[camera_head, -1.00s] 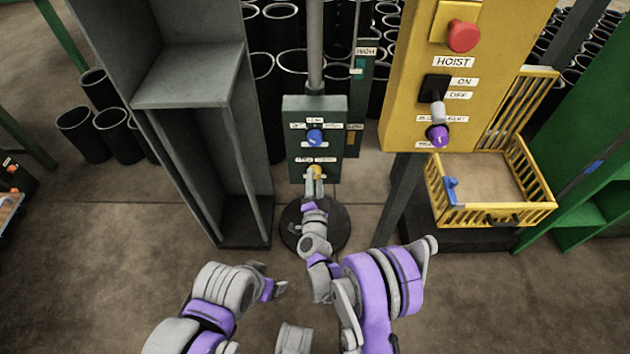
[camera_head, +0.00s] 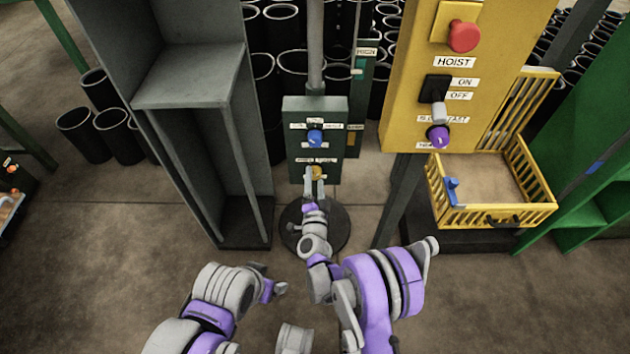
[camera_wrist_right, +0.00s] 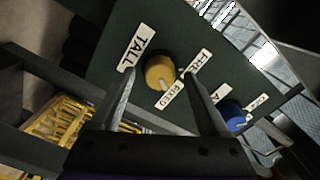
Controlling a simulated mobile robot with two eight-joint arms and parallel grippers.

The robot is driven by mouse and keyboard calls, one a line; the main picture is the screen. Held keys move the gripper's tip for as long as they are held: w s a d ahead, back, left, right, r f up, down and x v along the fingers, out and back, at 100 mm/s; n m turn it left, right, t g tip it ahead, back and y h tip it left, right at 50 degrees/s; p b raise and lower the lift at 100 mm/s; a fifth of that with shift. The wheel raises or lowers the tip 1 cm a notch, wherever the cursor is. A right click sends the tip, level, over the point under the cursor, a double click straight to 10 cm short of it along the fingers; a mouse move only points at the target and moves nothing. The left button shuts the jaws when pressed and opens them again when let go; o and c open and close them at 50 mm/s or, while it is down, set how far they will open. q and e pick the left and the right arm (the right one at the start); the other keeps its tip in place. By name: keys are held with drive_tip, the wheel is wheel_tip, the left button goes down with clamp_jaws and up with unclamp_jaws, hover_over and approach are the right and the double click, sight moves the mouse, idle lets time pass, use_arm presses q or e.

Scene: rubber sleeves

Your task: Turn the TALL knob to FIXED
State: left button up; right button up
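The TALL knob is the yellow knob (camera_head: 316,172) low on the dark green control box (camera_head: 331,107). In the right wrist view the yellow knob (camera_wrist_right: 160,70) sits between the TALL, FREE and FIXED labels. A pale mark on its lower edge faces the FIXED label (camera_wrist_right: 172,93). My right gripper (camera_head: 315,187) is in front of the knob. In the right wrist view its fingers (camera_wrist_right: 163,78) stand apart on both sides of the knob, with visible gaps. My left gripper (camera_head: 277,289) is low and away from the box; its fingers are too small to read.
A blue knob (camera_head: 315,137) sits above the yellow one on the same box. A grey cabinet (camera_head: 190,75) stands left. The yellow hoist panel (camera_head: 405,90) and a yellow basket (camera_head: 490,213) stand right. Floor is open below the box.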

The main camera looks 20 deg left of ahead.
drive_tip(key=p+v, duration=0.1)
drive_tip(key=v, duration=0.9)
drive_tip(key=shift+s, duration=0.4)
drive_tip(key=shift+d, duration=0.1)
